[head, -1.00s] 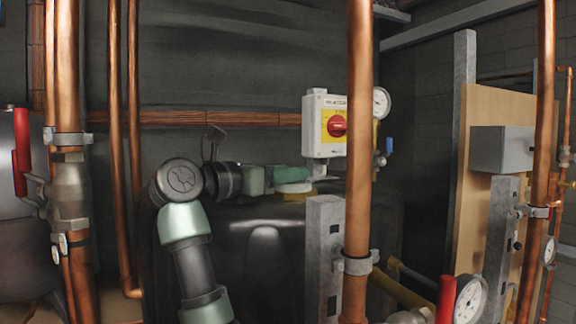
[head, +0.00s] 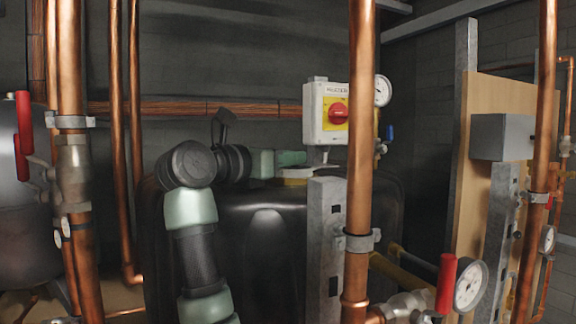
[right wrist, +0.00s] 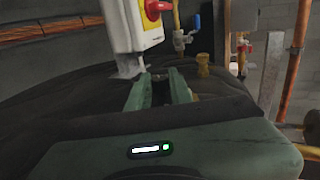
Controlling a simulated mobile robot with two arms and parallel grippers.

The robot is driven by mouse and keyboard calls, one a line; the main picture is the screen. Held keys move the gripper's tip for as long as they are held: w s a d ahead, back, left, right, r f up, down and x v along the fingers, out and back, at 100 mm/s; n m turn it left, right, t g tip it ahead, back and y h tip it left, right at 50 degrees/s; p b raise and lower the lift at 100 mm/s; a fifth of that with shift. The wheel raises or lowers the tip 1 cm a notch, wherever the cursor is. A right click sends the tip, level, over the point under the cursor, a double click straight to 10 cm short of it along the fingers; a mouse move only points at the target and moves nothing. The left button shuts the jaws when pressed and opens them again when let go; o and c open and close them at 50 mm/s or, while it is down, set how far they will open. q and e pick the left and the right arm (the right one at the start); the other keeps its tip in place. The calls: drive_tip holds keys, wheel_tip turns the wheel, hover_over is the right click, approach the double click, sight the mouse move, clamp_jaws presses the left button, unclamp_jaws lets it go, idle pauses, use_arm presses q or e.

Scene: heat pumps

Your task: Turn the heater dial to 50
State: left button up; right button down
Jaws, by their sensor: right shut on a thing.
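My right gripper (head: 303,158) reaches to the right over the top of a black tank (head: 270,225). It also shows in the right wrist view (right wrist: 162,84), where its two green fingers stand close together on a small greyish part, mostly hidden between them. I cannot tell for sure whether this is the heater dial; no scale or number is readable. A pale round piece with a yellowish rim (head: 297,173) sits just below the fingers in the head view. My left gripper is out of view.
A white switch box (head: 314,112) with a red knob (head: 338,113) is just above my gripper. A copper pipe (head: 359,200) and a grey metal post (head: 325,245) stand close on the right. A pressure gauge (head: 468,285) with a red handle (head: 446,284) is lower right.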

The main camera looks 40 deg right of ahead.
drive_tip(key=n+t+b, duration=0.1)
drive_tip(key=t, duration=0.1)
drive_tip(key=n+t+y+b, duration=0.1)
drive_tip(key=b, duration=0.1)
drive_tip(key=n+t+b, duration=0.1)
drive_tip(key=t, duration=0.1)
drive_tip(key=shift+s+f+n+t+y, duration=0.25)
drive_tip(key=shift+s+n+t+y, duration=0.05)
drive_tip(key=shift+s+d+r+n+t+y+b, duration=0.15)
drive_tip(key=shift+n+t+y+b, duration=0.35)
drive_tip(key=shift+n+t+b, duration=0.25)
drive_tip(key=shift+w+r+n+t+y+b, duration=0.1)
drive_tip(key=shift+n+t+y+b, duration=0.45)
drive_tip(key=shift+t+b, duration=0.25)
drive_tip(key=shift+t, duration=0.25)
drive_tip(key=c, duration=1.3)
unclamp_jaws()
drive_tip(key=shift+d, duration=0.1)
drive_tip(key=shift+r, duration=0.5)
wheel_tip(320, 180, up, 19)
drive_tip(key=shift+p, duration=0.55)
